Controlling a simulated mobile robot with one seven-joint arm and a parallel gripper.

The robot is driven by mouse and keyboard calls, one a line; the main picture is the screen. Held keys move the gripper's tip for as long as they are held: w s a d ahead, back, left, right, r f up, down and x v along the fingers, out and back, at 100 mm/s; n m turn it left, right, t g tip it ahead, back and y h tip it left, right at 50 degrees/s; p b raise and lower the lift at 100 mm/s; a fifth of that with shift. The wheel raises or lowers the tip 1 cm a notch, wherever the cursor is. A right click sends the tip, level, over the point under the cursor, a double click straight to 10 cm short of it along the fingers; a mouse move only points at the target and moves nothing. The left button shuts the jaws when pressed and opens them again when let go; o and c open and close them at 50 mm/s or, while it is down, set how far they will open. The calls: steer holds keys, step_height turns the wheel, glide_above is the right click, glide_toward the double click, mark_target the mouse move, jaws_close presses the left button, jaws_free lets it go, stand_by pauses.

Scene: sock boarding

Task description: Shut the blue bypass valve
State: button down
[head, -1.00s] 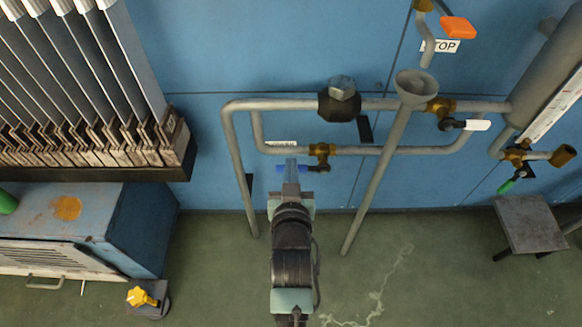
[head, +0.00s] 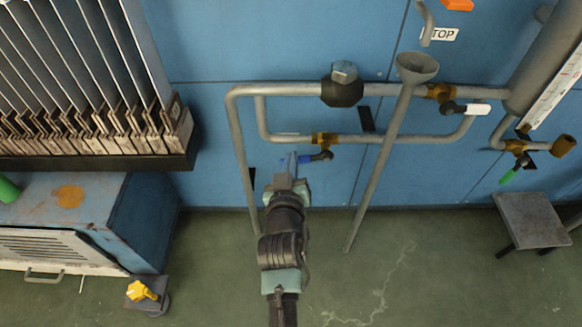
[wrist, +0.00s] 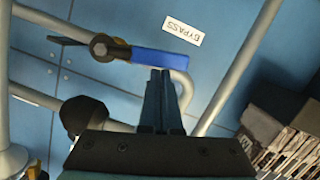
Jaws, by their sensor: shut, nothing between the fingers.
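The bypass valve has a brass body (head: 324,139) on the lower pipe, with a blue lever (head: 291,161) reaching left from its dark hub, roughly along the pipe. In the wrist view the blue lever (wrist: 172,62) points right from the brass body (wrist: 105,47), beside a white BYPASS label (wrist: 183,31). My gripper (wrist: 160,76) is shut and empty, its fingertips at the lower edge of the lever near its middle. I cannot tell whether they touch. In the head view my gripper (head: 289,168) covers part of the lever.
A white-handled valve (head: 478,109) and a green-handled valve (head: 509,176) are to the right. A funnel (head: 417,66) tops a slanting pipe close right of my arm. A stool (head: 531,220) stands right, a cabinet (head: 145,225) left.

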steer(key=d+f+n+t+h+b, duration=0.2)
steer(key=d+f+n+b, duration=0.3)
steer(key=f+n+b, duration=0.3)
steer(key=shift+n+h+b, duration=0.7)
steer(key=shift+n+b, duration=1.7)
steer(key=shift+b, duration=0.1)
